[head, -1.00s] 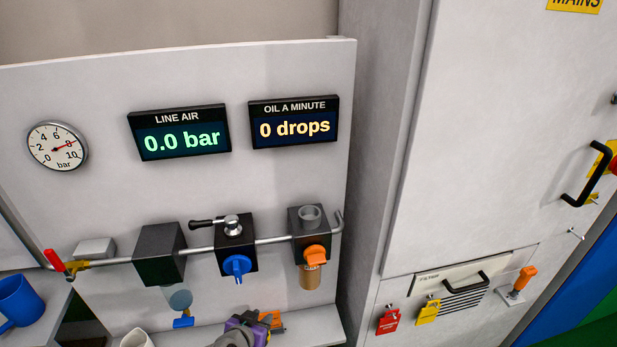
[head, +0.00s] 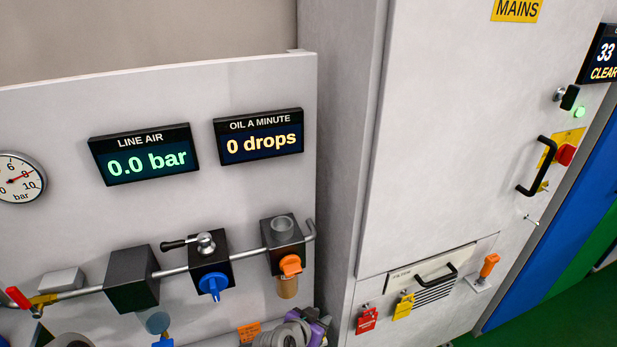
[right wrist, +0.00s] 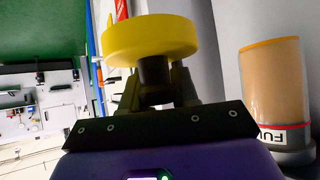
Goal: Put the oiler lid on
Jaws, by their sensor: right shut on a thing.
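The yellow round lid (right wrist: 150,40) is held by its dark stem between the fingers of my right gripper (right wrist: 158,85) in the right wrist view. In the head view my right gripper (head: 316,328) shows only partly, purple, at the bottom edge below the oiler; its fingertips and the lid cannot be made out there. The oiler (head: 281,250) is the dark block at the right end of the pipe, with an open grey neck (head: 282,224) on top, an orange knob (head: 290,265) and an amber bowl (head: 287,288). My left gripper is not in view.
Left of the oiler are a block with a blue knob (head: 213,284) and a dark filter block (head: 132,280). The cabinet (head: 430,150) stands right.

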